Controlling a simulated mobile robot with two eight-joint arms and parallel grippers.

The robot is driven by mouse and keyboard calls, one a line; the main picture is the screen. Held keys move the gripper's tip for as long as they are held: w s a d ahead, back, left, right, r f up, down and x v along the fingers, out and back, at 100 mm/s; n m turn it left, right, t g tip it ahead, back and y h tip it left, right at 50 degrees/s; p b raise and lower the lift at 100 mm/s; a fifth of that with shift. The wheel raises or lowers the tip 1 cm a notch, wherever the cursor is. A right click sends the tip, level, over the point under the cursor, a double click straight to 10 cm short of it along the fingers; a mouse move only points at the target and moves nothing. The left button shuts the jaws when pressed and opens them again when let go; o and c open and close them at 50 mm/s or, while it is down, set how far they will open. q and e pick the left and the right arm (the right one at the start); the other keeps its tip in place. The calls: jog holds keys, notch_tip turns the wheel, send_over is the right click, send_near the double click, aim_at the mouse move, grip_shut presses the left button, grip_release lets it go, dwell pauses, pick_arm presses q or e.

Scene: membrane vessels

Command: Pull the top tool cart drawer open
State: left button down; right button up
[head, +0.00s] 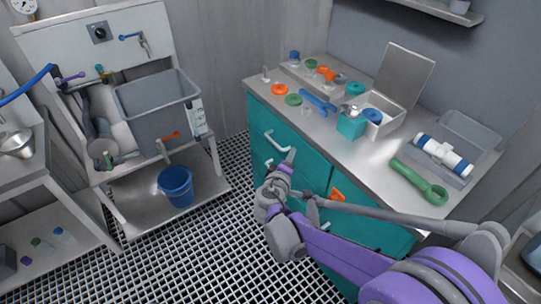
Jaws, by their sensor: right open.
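The tool cart (393,238) is teal with a grey metal top and stands at the right. Its top drawer (300,143) looks shut, with a pale bar handle (276,141) on its front. My right gripper (288,160) is open in front of the cart, just below and right of that handle. I see no contact with the handle, and the gap in depth is hard to judge. My right wrist and arm hide part of the lower drawer fronts. My left gripper is not in view.
The cart top holds an open metal box (386,105), a green wrench (419,181), a tray (470,137) and several small coloured parts. A sink bench with a grey tub (158,112) and a blue bucket (176,185) stands left. The grated floor (185,250) between is clear.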

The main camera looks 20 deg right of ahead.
aim_at(274, 142)
jog(key=w+a+f+n+t+b, duration=0.3)
jog(key=w+a+f, duration=0.1)
jog(key=w+f, duration=0.3)
pick_arm(q)
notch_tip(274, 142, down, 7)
jog(key=b, duration=0.1)
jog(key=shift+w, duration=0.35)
pick_arm(e)
jog(key=shift+y, duration=0.4)
jog(key=x, duration=0.9)
jog(key=shift+w+d+r, duration=0.1)
jog(key=shift+w+d, duration=0.1)
jog(key=shift+w, duration=0.2)
jog(key=shift+c, duration=0.3)
grip_shut()
